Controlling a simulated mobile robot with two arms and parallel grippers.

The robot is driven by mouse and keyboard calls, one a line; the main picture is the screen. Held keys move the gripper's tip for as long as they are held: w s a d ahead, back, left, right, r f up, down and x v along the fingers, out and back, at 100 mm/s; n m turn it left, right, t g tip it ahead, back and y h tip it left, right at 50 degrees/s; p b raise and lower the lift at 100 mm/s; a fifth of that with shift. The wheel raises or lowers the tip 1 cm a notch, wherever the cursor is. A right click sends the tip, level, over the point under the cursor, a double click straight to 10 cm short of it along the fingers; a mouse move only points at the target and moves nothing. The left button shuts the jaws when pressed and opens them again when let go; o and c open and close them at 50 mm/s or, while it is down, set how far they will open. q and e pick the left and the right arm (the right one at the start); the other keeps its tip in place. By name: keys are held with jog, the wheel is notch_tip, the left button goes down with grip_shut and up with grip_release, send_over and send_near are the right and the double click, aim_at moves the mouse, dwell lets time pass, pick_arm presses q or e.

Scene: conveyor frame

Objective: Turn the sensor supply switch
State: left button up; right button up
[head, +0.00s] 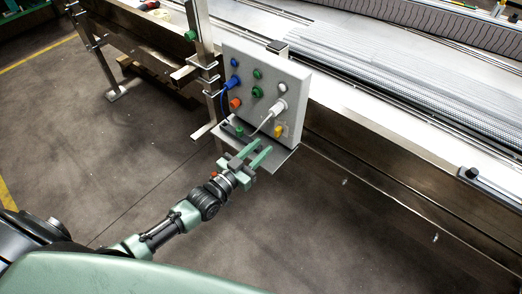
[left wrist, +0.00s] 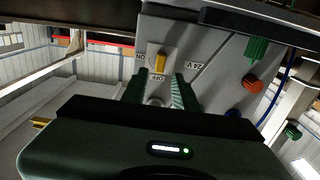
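The sensor supply switch is a yellow handle (head: 278,130) at the lower right of the grey panel (head: 243,68). In the left wrist view the yellow handle (left wrist: 160,63) stands upright in the picture, in line with the OFF label below it; the ON label is to its left. My left gripper (head: 259,149) is open and empty, just in front of and below the switch in the head view. In the left wrist view its two green fingers (left wrist: 159,84) stand apart, below the handle, not closed on it. My right gripper is not in view.
The panel also carries a blue plug (head: 232,83), an orange button (head: 235,104), a white plug (head: 279,107) with a cable, and several green and other knobs. A metal plate (head: 283,160) juts out below. The conveyor (head: 400,75) lies behind; open floor is in front.

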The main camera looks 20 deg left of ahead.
aim_at(276, 134)
pick_arm(q)
jog(key=b+x, duration=0.1)
jog(key=x, duration=0.1)
jog(key=b+x, duration=0.1)
jog(key=x, duration=0.2)
jog(key=shift+w+d+f, duration=0.15)
jog(key=shift+w+f, duration=0.05)
jog(key=shift+w, duration=0.1)
jog(key=shift+w+d+b, duration=0.2)
jog(key=shift+w+b, duration=0.25)
jog(key=shift+w, duration=0.25)
jog(key=shift+r, duration=0.1)
grip_shut()
jog(key=m, duration=0.8)
jog(key=shift+m, duration=0.3)
jog(key=m, duration=0.8)
jog(key=shift+c, duration=1.3)
grip_release()
jog(key=shift+m, duration=0.6)
jog(key=o, duration=0.5)
